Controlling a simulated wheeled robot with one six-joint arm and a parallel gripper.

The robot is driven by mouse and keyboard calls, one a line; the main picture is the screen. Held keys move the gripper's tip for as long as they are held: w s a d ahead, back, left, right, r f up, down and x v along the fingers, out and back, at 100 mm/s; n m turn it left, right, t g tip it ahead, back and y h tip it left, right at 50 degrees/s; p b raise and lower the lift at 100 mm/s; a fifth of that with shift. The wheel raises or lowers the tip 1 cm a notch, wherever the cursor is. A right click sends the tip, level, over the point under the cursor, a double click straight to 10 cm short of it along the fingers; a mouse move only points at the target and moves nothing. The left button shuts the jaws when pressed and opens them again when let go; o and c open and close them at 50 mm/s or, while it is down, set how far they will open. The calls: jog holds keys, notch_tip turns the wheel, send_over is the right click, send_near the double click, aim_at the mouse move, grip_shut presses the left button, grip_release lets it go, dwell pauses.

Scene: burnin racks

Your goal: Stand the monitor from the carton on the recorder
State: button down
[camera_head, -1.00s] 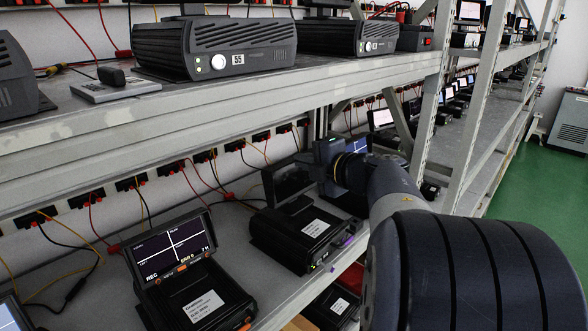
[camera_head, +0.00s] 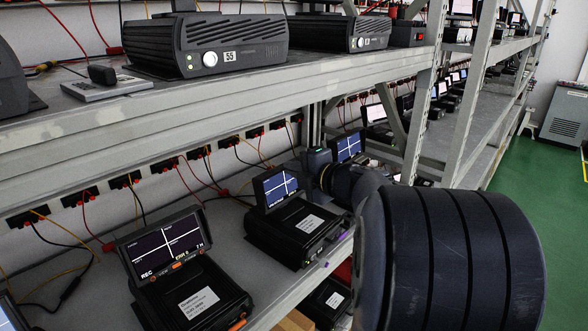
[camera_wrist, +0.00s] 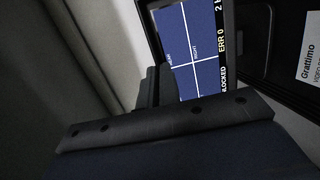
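A small monitor (camera_head: 279,187) with a lit blue screen and white cross lines stands upright at the back of the middle recorder (camera_head: 290,232), a black box with a white label. My gripper (camera_head: 309,168) is at the monitor's right side, its fingers mostly hidden in the head view. In the wrist view the lit monitor (camera_wrist: 188,45) fills the top middle, reading ERR 0, with a dark finger beside its edge. I cannot tell whether the finger grips it. The recorder's label (camera_wrist: 312,50) shows at the right there. A brown carton edge (camera_head: 295,321) shows below the shelf.
A recorder with its own lit monitor (camera_head: 166,245) stands to the left, and another lit monitor (camera_head: 349,147) stands just behind my gripper. The upper shelf (camera_head: 200,118) overhangs the row. Cables hang along the wall. A rack post (camera_head: 420,110) rises to the right.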

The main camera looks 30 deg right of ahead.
jog(key=c, duration=2.1)
grip_release()
jog(key=shift+f, duration=0.15)
jog(key=o, duration=0.5)
jog(key=shift+c, duration=0.2)
jog(key=b+v, duration=0.2)
jog(key=v, duration=1)
